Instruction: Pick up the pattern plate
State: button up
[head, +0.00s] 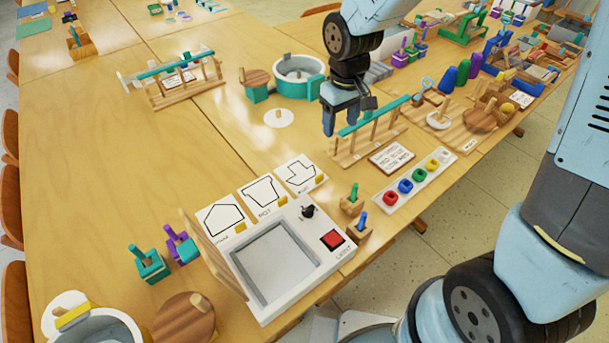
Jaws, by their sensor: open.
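Three white plates with black outline shapes and small yellow tabs stand in a row behind a white box; they look like pattern plates, and I cannot tell which one is meant. The left plate (219,216) has a house-like outline, the middle plate (261,191) a pot-like one, and the right plate (301,168) a boat-like one. My gripper (341,128) is open and points down, beyond and to the right of the plates, apart from them. It seems empty. It is by the green-topped wooden rack (368,135), partly in front of it.
The white box (305,262) has a grey recessed window, a black knob and a red button (332,239). Small wooden pegged blocks (352,203) stand at its right. A strip of coloured knobs (405,187) lies near the table edge. The left tabletop (80,150) is clear.

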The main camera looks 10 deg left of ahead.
aim_at(301, 171)
jog(key=shift+n+g, duration=0.3)
jog(key=shift+n, duration=0.2)
jog(key=a+f, duration=0.1)
jog(key=f, duration=0.3)
jog(key=s+a+f, duration=0.1)
jog(key=f, duration=0.3)
jog(key=a+f, duration=0.1)
jog(key=f, duration=0.4)
jog(key=shift+s+a, duration=0.15)
jog(key=shift+a, duration=0.25)
jog(key=shift+s+a+f, duration=0.1)
jog(key=shift+s+f, duration=0.05)
jog(key=shift+f, duration=1.15)
jog(key=shift+s+f, duration=0.1)
jog(key=shift+f, duration=1.15)
jog(key=c, duration=1.1)
jog(key=shift+r, duration=0.1)
